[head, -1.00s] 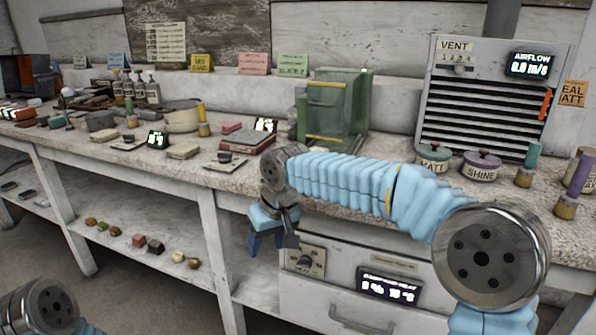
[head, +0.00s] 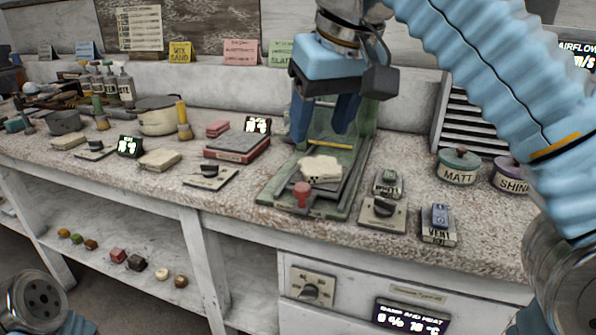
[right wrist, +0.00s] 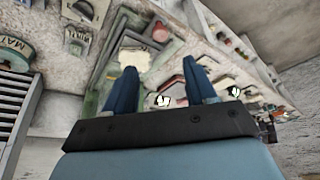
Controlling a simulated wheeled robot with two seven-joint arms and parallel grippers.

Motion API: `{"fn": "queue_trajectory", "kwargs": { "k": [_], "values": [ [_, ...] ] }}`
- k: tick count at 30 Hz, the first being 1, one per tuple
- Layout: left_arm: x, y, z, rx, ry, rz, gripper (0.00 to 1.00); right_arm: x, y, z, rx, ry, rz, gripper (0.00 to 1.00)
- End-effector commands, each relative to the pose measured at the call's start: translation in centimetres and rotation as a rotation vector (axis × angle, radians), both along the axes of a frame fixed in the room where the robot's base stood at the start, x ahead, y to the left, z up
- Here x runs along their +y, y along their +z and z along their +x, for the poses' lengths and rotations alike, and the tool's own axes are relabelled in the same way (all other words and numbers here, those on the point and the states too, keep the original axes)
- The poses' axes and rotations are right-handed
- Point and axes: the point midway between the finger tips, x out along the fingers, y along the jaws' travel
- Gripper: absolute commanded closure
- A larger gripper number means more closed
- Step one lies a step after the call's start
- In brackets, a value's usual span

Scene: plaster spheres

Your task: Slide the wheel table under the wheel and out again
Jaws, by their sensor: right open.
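A green machine frame (head: 345,205) stands on the bench, with a dark table (head: 335,194) in it. A cream slab with an uneven edge (head: 320,168) lies on the table, and a red knob (head: 302,193) stands at its front end. My right gripper (head: 322,135) is open, pointing down above and behind the slab, apart from it. The wheel and the back of the machine are hidden behind the gripper. In the right wrist view my gripper (right wrist: 160,72) has empty space between its fingers; the slab (right wrist: 133,60) and red knob (right wrist: 160,32) show beyond. My left gripper is out of view.
Right of the machine are small switch boxes (head: 383,213), a blue-topped VENT box (head: 438,225) and a MATT pot (head: 458,166). A drawer with a display (head: 410,317) is below.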

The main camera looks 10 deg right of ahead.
Motion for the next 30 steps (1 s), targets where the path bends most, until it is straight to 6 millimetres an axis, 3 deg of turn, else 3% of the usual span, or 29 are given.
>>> {"fn": "queue_trajectory", "kwargs": {
  "k": [15, 21, 30],
  "values": [
    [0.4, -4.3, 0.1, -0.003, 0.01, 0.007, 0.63, 0.7, -10.2, 3.9, 0.003, 0.0, -0.001, 0.45],
    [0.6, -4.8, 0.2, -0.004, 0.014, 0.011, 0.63, 0.9, -12.1, 4.8, 0.001, 0.0, 0.0, 0.45],
    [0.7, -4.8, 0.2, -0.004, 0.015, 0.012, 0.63, 1.0, -12.4, 5.0, 0.001, 0.0, 0.001, 0.45]
  ]
}}
